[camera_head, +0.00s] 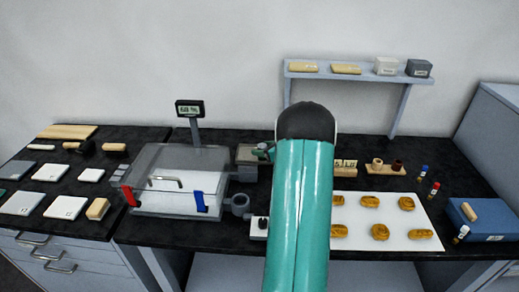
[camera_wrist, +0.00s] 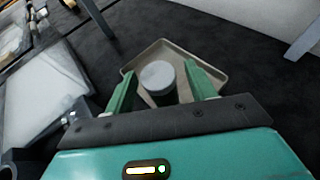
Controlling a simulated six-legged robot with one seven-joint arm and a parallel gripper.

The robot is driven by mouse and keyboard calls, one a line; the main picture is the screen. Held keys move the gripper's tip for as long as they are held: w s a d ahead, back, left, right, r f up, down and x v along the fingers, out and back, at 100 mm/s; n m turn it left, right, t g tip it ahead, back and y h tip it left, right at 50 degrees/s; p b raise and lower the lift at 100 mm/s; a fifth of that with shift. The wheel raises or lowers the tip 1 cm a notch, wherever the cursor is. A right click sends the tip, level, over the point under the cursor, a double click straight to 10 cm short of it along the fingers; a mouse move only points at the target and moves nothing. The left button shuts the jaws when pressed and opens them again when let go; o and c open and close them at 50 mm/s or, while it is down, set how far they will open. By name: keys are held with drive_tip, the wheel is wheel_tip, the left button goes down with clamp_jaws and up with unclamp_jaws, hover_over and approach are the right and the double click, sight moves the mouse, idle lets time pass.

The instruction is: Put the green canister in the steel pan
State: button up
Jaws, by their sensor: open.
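In the wrist view the fingers of my gripper (camera_wrist: 160,70) are open, one on each side of a round container, apparently the canister (camera_wrist: 157,76). Its pale grey top shows; its side is mostly in shadow, and I cannot make out green on it. It appears upright inside a shallow, tan-grey, square pan (camera_wrist: 178,52) with a raised rim. Gaps show between the fingers and its top; contact lower down is hidden. In the head view the pan (camera_head: 246,153) is partly behind my arm, and green fingertips (camera_head: 262,152) show at its right edge.
A clear-walled box (camera_head: 180,175) with a display (camera_head: 189,109) on a post stands left of the pan. A white board (camera_head: 400,238) with several golden-brown pieces and a blue box (camera_head: 490,222) lie to the right. A wall shelf (camera_head: 360,76) holds small boxes.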

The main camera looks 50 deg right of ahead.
drive_tip(key=v, duration=1)
drive_tip(key=w+a+r+n+g+y, duration=0.1)
drive_tip(key=a+r+n+g, duration=0.1)
drive_tip(key=a+n, duration=0.3)
drive_tip(key=w+a+r+n+g+y, duration=0.1)
drive_tip(key=a+r+n, duration=0.3)
drive_tip(key=a, duration=1)
drive_tip(key=w+a+r+n+g+y, duration=0.2)
drive_tip(key=w+a+r+n+y, duration=0.1)
drive_tip(key=a, duration=0.7)
drive_tip(key=shift+a+r+n+g, duration=0.15)
drive_tip(key=shift+r+n, duration=0.2)
drive_tip(key=shift+n, duration=0.3)
drive_tip(key=shift+a+r+n+g, duration=0.15)
drive_tip(key=shift+r+n, duration=0.2)
drive_tip(key=shift+n, duration=0.3)
drive_tip(key=s+a+r+n+g+h, duration=0.1)
drive_tip(key=s+a+r+n+h, duration=0.1)
drive_tip(key=s+a+n, duration=0.6)
drive_tip(key=s+a+r+n+g+h, duration=0.1)
drive_tip(key=s+a+r+n+h, duration=0.1)
drive_tip(key=s+a+n, duration=0.6)
drive_tip(key=a+n+h, duration=0.1)
drive_tip(key=a+n, duration=0.3)
drive_tip(key=n, duration=0.1)
drive_tip(key=shift+s+a, duration=0.25)
drive_tip(key=shift+s, duration=0.15)
